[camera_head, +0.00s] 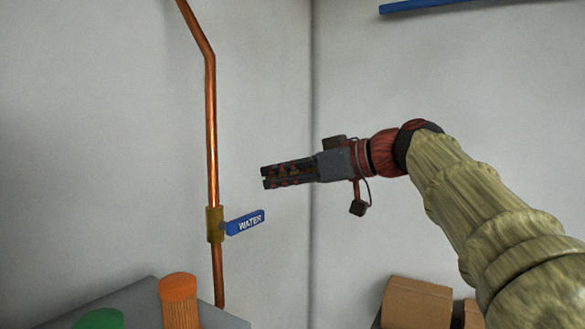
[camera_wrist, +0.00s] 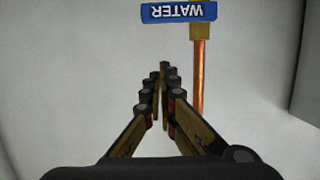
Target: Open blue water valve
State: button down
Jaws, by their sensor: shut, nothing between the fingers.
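The blue valve handle (camera_head: 246,223), lettered WATER, sticks out to the right from a brass valve body (camera_head: 215,224) on a vertical copper pipe (camera_head: 211,130). The handle is tilted slightly up at its outer end. In the wrist view the handle (camera_wrist: 179,12) appears upside down at the top, with the brass body (camera_wrist: 203,30) to its right. My gripper (camera_head: 264,177) is shut and empty. It points left, above and a little right of the handle in the head view, apart from it. In the wrist view the fingertips (camera_wrist: 162,68) show below the handle.
A grey surface (camera_head: 143,291) at the lower left bears an orange ribbed cylinder (camera_head: 180,303) and a green round object (camera_head: 100,319). Cardboard boxes (camera_head: 418,302) stand at the lower right. A blue bar (camera_head: 425,5) is on the right wall. The wall around the handle is bare.

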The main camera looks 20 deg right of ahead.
aim_at(241, 221)
jog(key=w+f, duration=0.1)
jog(key=a+f+p, duration=0.1)
jog(key=f, duration=0.1)
jog(key=w+a+f, duration=0.1)
jog(key=shift+w+f+p, duration=0.35)
jog(key=shift+f, duration=0.05)
jog(key=shift+d+f, duration=0.1)
jog(key=shift+f, duration=0.05)
jog(key=shift+d+f+m+b, duration=0.15)
jog(key=shift+m+b, duration=0.15)
jog(key=shift+b, duration=0.15)
